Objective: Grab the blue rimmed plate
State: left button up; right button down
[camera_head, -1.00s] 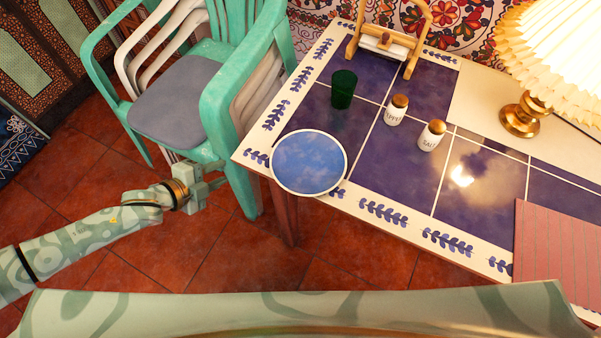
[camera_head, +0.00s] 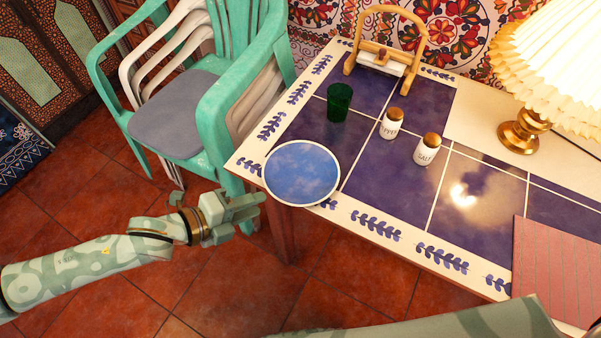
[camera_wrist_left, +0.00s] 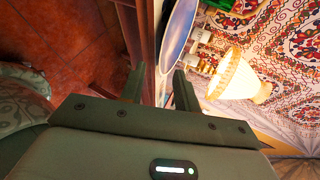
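The blue plate with a pale rim (camera_head: 302,172) lies flat at the near left corner of the tiled table, slightly over its edge. My left gripper (camera_head: 258,204) is just left of and in front of that corner, close to the plate and apart from it. In the left wrist view the left gripper (camera_wrist_left: 157,86) has its two fingers spread with nothing between them. The plate (camera_wrist_left: 178,32) shows edge-on beyond the fingers, above the right one. My right gripper is in neither view.
On the table (camera_head: 375,226) stand a green cup (camera_head: 339,103), a pepper shaker (camera_head: 393,124), a salt shaker (camera_head: 427,149), a napkin holder (camera_head: 385,55) and a lamp (camera_head: 521,134). A pink mat (camera_head: 555,270) lies right. Stacked chairs (camera_head: 185,120) stand left of the table.

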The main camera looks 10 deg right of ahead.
aim_at(284, 196)
pick_arm(q)
jog(key=b+x, duration=0.2)
jog(key=x, duration=0.3)
jog(key=shift+d, duration=0.35)
grip_shut()
